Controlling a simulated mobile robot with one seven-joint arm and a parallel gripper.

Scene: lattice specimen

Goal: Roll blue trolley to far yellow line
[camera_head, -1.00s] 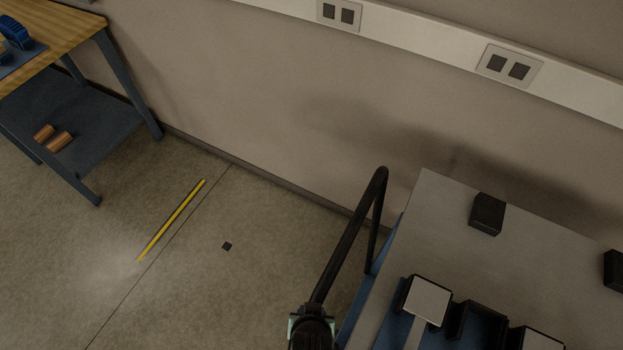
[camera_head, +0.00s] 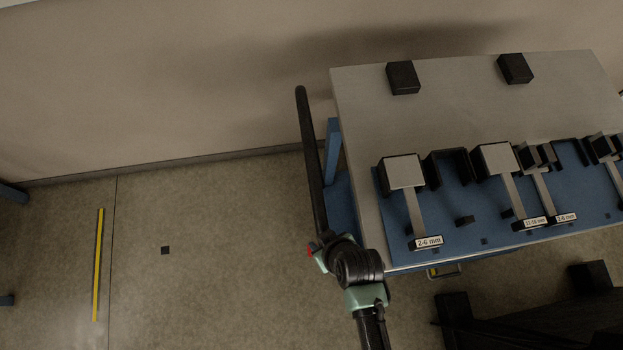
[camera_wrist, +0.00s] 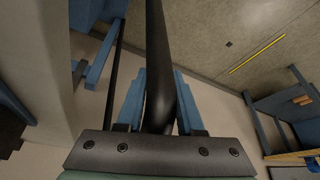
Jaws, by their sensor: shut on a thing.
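The blue trolley (camera_head: 355,130) has a grey top and a blue frame, and stands in the middle and right of the head view, near the wall. Its black handle (camera_head: 309,150) rises at its left end. My gripper (camera_head: 326,246) is at the near part of this handle. In the wrist view the black handle (camera_wrist: 155,45) runs between the two blue fingers of my gripper (camera_wrist: 160,98), which are shut on it. The yellow line (camera_head: 98,265) lies on the floor to the left, well apart from the trolley; it also shows in the wrist view (camera_wrist: 257,54).
A blue mat (camera_head: 460,210) on the trolley bears several labelled, square-headed tools and black holders. Two black blocks (camera_head: 403,77) stand behind. A small dark floor square (camera_head: 165,250) lies between line and trolley. A bench with a shelf (camera_wrist: 285,105) stands beyond the line. The floor between is clear.

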